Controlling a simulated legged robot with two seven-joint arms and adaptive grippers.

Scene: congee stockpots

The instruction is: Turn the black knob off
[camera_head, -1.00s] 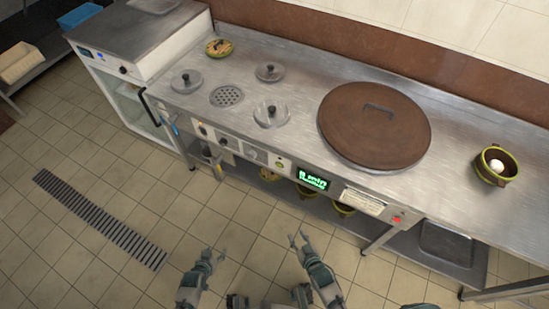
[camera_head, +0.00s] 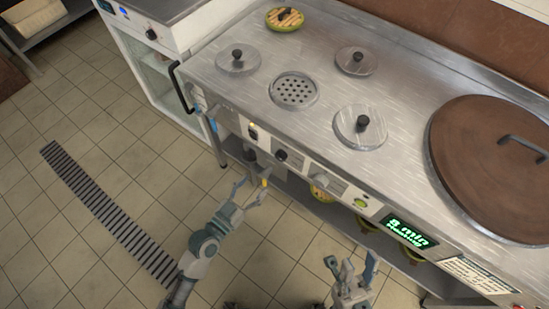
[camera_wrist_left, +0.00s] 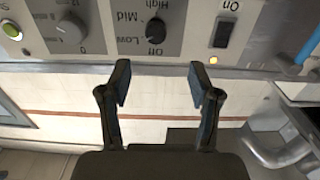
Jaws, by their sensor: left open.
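The black knob (camera_head: 281,155) is on the front panel of the steel counter. In the left wrist view the black knob (camera_wrist_left: 156,28) sits among the labels High, Mid, Low and Off; I cannot tell its setting surely. My left gripper (camera_head: 254,183) is open and empty in front of the panel, below and left of the knob in the head view. In the left wrist view my left gripper (camera_wrist_left: 159,78) has its fingers apart, with the knob above the gap between them, untouched. My right gripper (camera_head: 350,265) is low in the head view, fingers apart, apparently empty.
A grey dial (camera_wrist_left: 70,32) and a black On switch (camera_wrist_left: 222,32) flank the knob. A green button (camera_head: 361,201) and a lit display (camera_head: 411,232) are further right. A black bar handle (camera_head: 178,87) juts out at the counter's left end. The floor in front is clear.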

